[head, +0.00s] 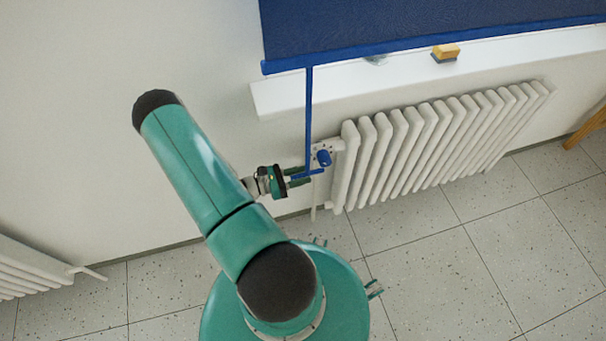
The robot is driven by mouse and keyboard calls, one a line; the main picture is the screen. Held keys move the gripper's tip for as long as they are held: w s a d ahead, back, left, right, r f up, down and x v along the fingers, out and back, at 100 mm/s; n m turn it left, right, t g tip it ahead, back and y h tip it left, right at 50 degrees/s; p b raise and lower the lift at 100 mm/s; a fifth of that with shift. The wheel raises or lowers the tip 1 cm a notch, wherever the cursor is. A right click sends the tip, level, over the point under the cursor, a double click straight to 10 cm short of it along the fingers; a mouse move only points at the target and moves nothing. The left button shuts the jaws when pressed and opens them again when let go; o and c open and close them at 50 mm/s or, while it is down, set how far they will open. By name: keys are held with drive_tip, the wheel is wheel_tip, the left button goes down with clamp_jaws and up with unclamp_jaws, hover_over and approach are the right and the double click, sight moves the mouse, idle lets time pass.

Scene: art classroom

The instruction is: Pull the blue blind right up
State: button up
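The blue blind (420,22) hangs at the top right, its lower bar just above the white sill. A thin blue pull (308,115) hangs from the bar's left end. It ends in a short blue crosspiece (313,172) in front of the radiator's left end. My gripper (299,177) is at this crosspiece, coming from the left. Its two green fingers lie one above and one below the crosspiece's left part. At this size I cannot tell whether they press on it or stand slightly apart from it.
A white radiator (440,145) with a blue valve knob (323,158) stands right beside my gripper. A yellow-and-blue block (445,53) lies on the sill (400,72). Another radiator (30,268) is at the lower left. The tiled floor (450,260) at the right is clear.

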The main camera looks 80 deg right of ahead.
drive_tip(key=shift+s+d, duration=0.25)
drive_tip(key=shift+s, duration=0.25)
drive_tip(key=shift+c, duration=0.5)
clamp_jaws()
drive_tip(key=shift+r, duration=0.1)
wheel_tip(320, 180, up, 19)
drive_tip(key=shift+w, duration=0.15)
drive_tip(key=shift+d, duration=0.1)
drive_tip(key=shift+o, duration=0.5)
unclamp_jaws()
